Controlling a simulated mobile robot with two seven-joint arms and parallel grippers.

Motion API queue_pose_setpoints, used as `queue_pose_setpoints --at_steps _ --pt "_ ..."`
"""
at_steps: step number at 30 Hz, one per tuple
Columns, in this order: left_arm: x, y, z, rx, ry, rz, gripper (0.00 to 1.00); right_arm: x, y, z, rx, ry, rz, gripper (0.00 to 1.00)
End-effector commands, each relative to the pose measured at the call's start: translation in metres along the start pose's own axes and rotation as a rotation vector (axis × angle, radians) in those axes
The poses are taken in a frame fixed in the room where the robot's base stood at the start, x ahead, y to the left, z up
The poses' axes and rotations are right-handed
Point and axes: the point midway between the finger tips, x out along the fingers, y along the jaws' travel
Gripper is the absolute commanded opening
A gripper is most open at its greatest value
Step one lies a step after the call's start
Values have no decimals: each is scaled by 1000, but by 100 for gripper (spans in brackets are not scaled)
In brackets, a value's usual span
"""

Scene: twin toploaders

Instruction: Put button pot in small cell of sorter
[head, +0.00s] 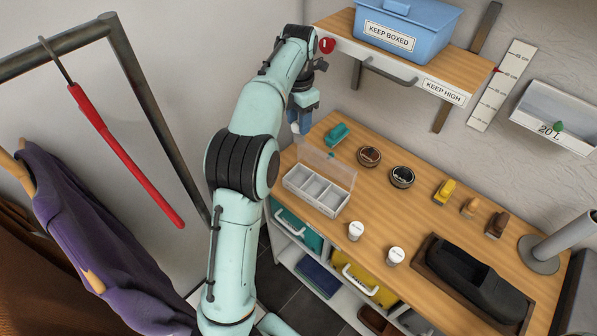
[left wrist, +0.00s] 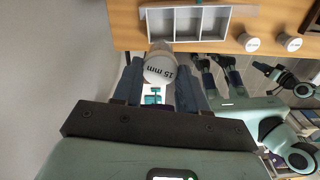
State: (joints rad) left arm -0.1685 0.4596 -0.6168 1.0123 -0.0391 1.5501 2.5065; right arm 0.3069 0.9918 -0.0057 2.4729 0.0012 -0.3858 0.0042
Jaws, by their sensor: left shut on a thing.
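My left gripper (head: 302,112) is shut on a small pot with a white lid. In the left wrist view the pot (left wrist: 160,66) sits between the fingers, and its lid reads "15 mm". The head view shows only a little of the pot (head: 296,128) below the fingers. The sorter (head: 316,205) is a white divided tray on the workbench, with its clear lid raised at the back. In the left wrist view the sorter (left wrist: 187,38) lies beyond the pot, its cells looking empty. The held pot is apart from it. My right gripper is not recognisable in either view.
Two white-lidded pots (head: 356,231) (head: 396,256) stand on the workbench (head: 440,235) right of the sorter. A teal object (head: 337,134) and two round tins (head: 369,156) (head: 402,177) lie behind it. A shelf (head: 470,72) with a blue bin (head: 410,22) hangs above.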

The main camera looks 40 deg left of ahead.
Motion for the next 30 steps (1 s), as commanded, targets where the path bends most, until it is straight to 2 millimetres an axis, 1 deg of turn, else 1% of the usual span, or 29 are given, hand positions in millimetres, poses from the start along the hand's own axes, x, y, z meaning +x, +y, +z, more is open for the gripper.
queue_pose_setpoints --at_steps 3,9,12,15,20,23,27,30 --pt "25 -2 -2 1 6 -5 12 1 1 1 1 -2 1 67" --pt "85 -1 -3 1 10 -3 12 17 13 19 9 -23 8 67" --pt "109 -1 -3 1 8 -2 12 22 16 24 11 -29 10 67" --pt "126 -1 -2 1 5 -2 12 25 18 26 12 -32 11 67" --pt "137 0 -1 1 0 -1 12 26 19 28 12 -33 12 67" --pt "148 -1 -1 2 2 -2 12 28 20 29 13 -35 12 67" --pt "174 -1 -2 1 4 -1 12 33 23 33 14 -40 14 67" --pt "188 0 -1 1 3 -1 12 35 25 34 15 -42 15 67"
